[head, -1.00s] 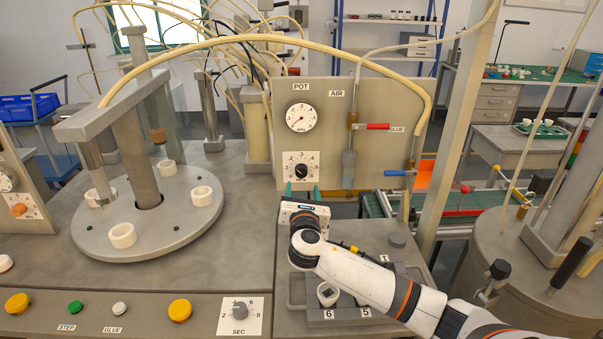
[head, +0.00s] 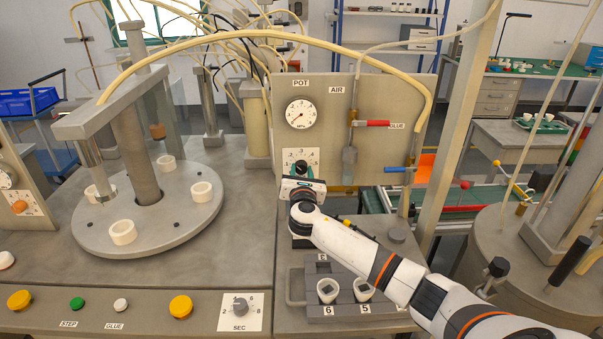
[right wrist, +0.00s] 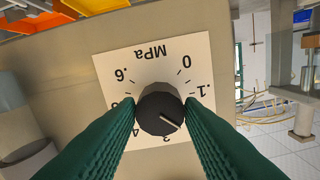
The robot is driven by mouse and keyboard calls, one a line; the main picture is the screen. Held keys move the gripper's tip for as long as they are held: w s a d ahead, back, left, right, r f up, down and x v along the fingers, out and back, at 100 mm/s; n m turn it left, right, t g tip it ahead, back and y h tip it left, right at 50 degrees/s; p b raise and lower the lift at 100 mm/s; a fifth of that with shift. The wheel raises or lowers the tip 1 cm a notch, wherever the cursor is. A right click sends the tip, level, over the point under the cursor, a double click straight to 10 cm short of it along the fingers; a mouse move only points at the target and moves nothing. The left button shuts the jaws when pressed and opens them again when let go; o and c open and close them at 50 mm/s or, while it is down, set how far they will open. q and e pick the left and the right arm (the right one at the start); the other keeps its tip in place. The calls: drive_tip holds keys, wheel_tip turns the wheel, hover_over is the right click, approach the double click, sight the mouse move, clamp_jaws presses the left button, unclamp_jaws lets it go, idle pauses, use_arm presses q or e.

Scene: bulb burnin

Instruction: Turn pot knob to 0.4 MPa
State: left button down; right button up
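The pot knob (right wrist: 160,112) is a dark round cap on a white dial plate (right wrist: 190,60) marked in MPa; the dial appears upside down in the right wrist view. Its pale pointer line aims to the lower right there, roughly toward the .2 side; the fingers hide some numbers. My right gripper (right wrist: 160,106) has its green fingers on both sides of the knob, with no clear gap. In the head view, the right gripper (head: 303,168) covers the dial's lower part. The pressure gauge (head: 301,115) is above it, its needle too small to read surely. My left gripper is not in view.
A red-handled AIR/GLUE valve (head: 378,123) and a blue lever (head: 398,170) sit right of the dial. A grey tray (head: 320,311) with white cups lies below my right arm. The round turntable (head: 165,225) stands to the left.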

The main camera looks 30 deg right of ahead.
drive_tip(key=c, duration=0.4)
drive_tip(key=shift+o, duration=0.2)
drive_tip(key=m+b, duration=0.1)
drive_tip(key=m, duration=0.2)
drive_tip(key=shift+f+m+b, duration=0.15)
drive_tip(key=shift+m+b, duration=0.2)
drive_tip(key=shift+m, duration=0.05)
drive_tip(key=m+b, duration=0.2)
drive_tip(key=m, duration=0.2)
drive_tip(key=shift+m, duration=0.3)
drive_tip(key=m+b, duration=0.2)
drive_tip(key=m, duration=0.3)
drive_tip(key=shift+m+b, duration=0.95)
drive_tip(key=shift+m, duration=1.15)
